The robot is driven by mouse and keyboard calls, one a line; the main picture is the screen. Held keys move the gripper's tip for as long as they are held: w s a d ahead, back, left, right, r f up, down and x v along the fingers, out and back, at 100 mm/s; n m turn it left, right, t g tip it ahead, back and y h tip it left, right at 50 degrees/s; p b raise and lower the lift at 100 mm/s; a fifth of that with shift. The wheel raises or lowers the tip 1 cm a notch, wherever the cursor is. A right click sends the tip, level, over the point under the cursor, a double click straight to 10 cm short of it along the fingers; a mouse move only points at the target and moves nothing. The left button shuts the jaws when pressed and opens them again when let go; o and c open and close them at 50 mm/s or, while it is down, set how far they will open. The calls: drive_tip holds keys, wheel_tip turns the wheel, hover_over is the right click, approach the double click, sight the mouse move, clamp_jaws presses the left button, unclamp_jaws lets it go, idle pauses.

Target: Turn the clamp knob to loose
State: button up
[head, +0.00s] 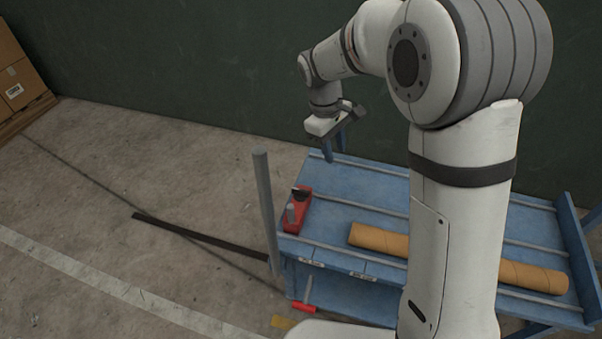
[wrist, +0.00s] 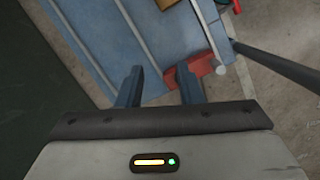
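The red clamp (head: 297,216) sits at the left end of the blue bench (head: 345,190), with a dark piece on top and a short grey cylinder (head: 290,213) beside it. I cannot tell for sure which part is the knob or how it is set. My gripper (head: 335,153) is open and empty, pointing down above the bench's back edge, apart from the clamp. Both fingers of my gripper (wrist: 160,72) show spread.
A tan tube (head: 378,240) lies along the bench. A grey post (head: 265,205) stands at the bench's left end, close to the clamp. A red-handled tool (head: 304,307) shows low down. Cardboard boxes (head: 20,75) are far left. The floor left is mostly clear.

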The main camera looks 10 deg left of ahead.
sight(300, 189)
drive_tip(key=w+a+f+n+h+b, duration=0.1)
drive_tip(key=a+f+n, duration=0.2)
drive_tip(key=a+f, duration=0.3)
drive_tip(key=w+a+f+n+h, duration=0.1)
drive_tip(key=w+a+f+n, duration=0.1)
drive_tip(key=a+f, duration=0.45)
drive_tip(key=x, duration=0.8)
drive_tip(key=shift+s+d, duration=0.1)
drive_tip(key=shift+d, duration=0.1)
drive_tip(key=shift+c, duration=0.2)
clamp_jaws()
drive_tip(key=shift+a+r, duration=0.1)
drive_tip(key=shift+a, duration=0.1)
drive_tip(key=shift+d, duration=0.1)
